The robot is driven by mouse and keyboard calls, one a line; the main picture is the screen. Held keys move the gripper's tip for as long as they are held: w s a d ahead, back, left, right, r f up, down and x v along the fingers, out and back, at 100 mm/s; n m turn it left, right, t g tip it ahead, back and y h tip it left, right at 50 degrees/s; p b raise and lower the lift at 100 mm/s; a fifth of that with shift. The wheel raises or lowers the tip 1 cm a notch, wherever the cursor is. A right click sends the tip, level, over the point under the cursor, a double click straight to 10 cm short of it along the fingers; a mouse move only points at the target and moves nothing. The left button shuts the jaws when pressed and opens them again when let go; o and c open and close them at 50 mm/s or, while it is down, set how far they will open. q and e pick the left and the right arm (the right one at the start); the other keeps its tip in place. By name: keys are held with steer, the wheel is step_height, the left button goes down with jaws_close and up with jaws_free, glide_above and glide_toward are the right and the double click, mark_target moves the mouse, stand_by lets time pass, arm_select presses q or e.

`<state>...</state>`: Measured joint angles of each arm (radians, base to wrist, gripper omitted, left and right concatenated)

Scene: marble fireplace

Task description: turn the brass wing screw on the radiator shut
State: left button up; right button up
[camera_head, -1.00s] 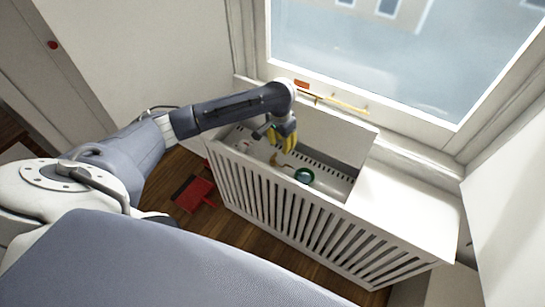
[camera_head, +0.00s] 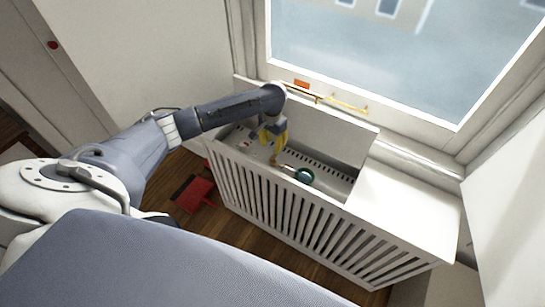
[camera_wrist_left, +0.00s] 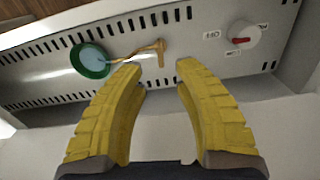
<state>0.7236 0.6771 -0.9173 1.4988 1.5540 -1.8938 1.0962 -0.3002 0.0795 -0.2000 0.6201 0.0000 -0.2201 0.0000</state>
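The brass wing screw (camera_wrist_left: 150,50) sits on the grey radiator (camera_wrist_left: 197,55) in the left wrist view, with its wings pointing away from the green-rimmed cup. My left gripper (camera_wrist_left: 155,68) has yellow ridged fingers, spread apart and empty. In that view its fingertips are just below the screw, and I cannot tell their exact distance from it. In the head view the left gripper (camera_head: 274,150) reaches down into the radiator cover, close to the screw, which is small and hard to make out there. My right gripper is not in view.
The green-rimmed cup (camera_wrist_left: 90,60) is beside the screw; it also shows in the head view (camera_head: 304,175). A white knob with a red pointer (camera_wrist_left: 240,38) has labels, one reading OFF. The slatted white cover (camera_head: 300,215) walls the space. A red dustpan (camera_head: 194,193) lies on the floor.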

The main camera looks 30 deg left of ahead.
mark_target(273, 156)
arm_select(q)
step_height(273, 156, down, 8)
steer(key=shift+f, duration=0.25)
stand_by(0.5)
jaws_close()
